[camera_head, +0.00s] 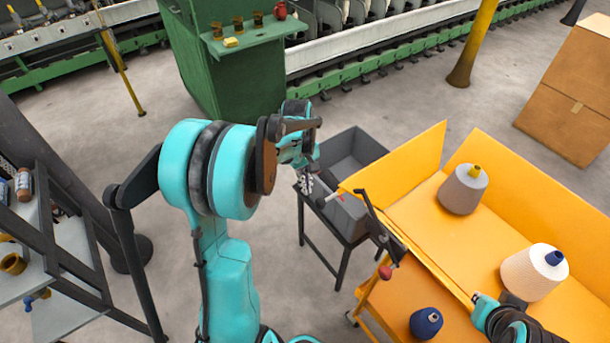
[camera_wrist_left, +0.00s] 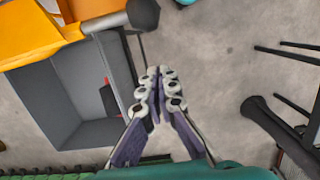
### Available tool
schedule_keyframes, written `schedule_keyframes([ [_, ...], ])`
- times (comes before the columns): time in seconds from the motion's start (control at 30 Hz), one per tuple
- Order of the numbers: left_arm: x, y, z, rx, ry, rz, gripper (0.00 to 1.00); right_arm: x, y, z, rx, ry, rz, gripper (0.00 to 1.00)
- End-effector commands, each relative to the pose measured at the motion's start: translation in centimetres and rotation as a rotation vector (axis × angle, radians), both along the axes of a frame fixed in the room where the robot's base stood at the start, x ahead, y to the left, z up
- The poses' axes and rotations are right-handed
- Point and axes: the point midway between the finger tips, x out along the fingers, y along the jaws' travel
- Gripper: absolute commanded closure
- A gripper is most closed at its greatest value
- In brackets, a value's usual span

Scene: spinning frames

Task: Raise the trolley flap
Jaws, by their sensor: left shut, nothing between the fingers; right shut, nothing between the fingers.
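The yellow trolley (camera_head: 440,213) stands at the right in the head view, and its corner (camera_wrist_left: 25,35) shows in the left wrist view. An upright yellow panel (camera_head: 405,160) closes its far left end. I cannot tell for sure which panel is the flap. My left gripper (camera_head: 307,185) is shut and empty, left of the trolley corner. Its fingertips (camera_wrist_left: 158,72) are beside a grey rod and a dark rounded end (camera_wrist_left: 143,14). My right gripper (camera_head: 487,303) is at the trolley's near edge, fingers hidden.
A grey bin (camera_head: 352,150) on a dark stand is behind my left gripper. Shelves (camera_head: 60,265) stand left.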

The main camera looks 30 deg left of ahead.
Motion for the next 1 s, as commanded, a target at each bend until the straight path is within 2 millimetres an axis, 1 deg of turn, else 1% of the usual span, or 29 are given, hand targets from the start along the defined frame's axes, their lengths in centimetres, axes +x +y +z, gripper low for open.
schedule_keyframes([
  [0.03,0.0,-0.2,-1.3,0.000,0.000,-0.001,1.00,0.0,0.0,-0.4,0.000,0.000,0.000,1.00],
  [0.1,-0.2,-0.5,-2.2,0.000,0.000,-0.002,1.00,0.0,0.0,-0.6,0.000,0.000,0.000,1.00],
  [0.13,-0.4,-1.1,-1.5,0.000,-0.001,-0.004,1.00,0.0,0.0,-0.4,0.000,0.000,0.000,1.00],
  [0.2,-0.8,-2.0,-0.9,0.000,0.000,-0.002,1.00,0.0,0.0,-0.4,0.000,0.000,0.000,1.00],
  [0.3,-1.2,-2.9,-0.4,0.000,0.000,-0.003,1.00,0.0,0.0,-0.3,0.000,0.000,0.000,1.00],
  [0.4,-1.4,-3.3,-0.1,0.000,0.000,-0.001,1.00,0.0,0.0,-0.3,0.000,0.000,0.000,1.00],
  [1.0,-1.6,-3.8,0.3,0.016,-0.006,-0.002,1.00,0.0,0.0,-0.2,0.000,0.000,0.000,1.00],
])
